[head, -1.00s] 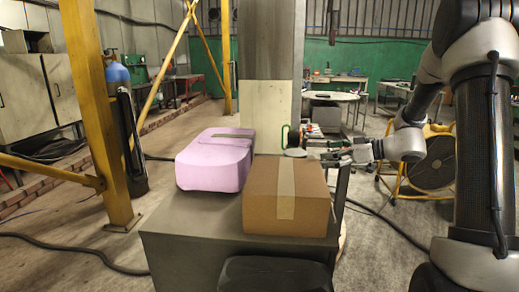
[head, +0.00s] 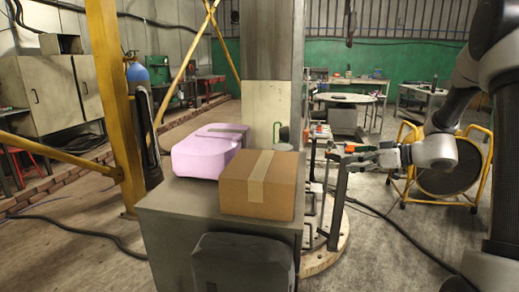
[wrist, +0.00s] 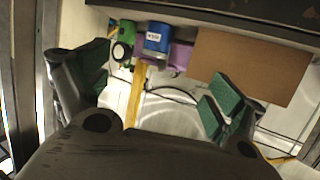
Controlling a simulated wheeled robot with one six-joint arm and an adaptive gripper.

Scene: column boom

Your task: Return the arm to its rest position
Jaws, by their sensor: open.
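My gripper (head: 346,153) is at the right in the head view, at the end of my arm. It is to the right of the cardboard box and clear of it. In the wrist view my gripper (wrist: 160,85) has its two green-padded fingers spread wide, with nothing held between them. Beyond the fingers the wrist view shows a blue can-like object (wrist: 158,38), a green object (wrist: 126,38) and a brown panel or box face (wrist: 245,66).
A taped cardboard box (head: 262,184) and a pink rounded case (head: 205,152) sit on a grey cabinet (head: 175,215). A pillar (head: 265,100) stands behind. A yellow post (head: 112,100) is left; a yellow-framed drum (head: 450,168) is right. Open floor lies at front left.

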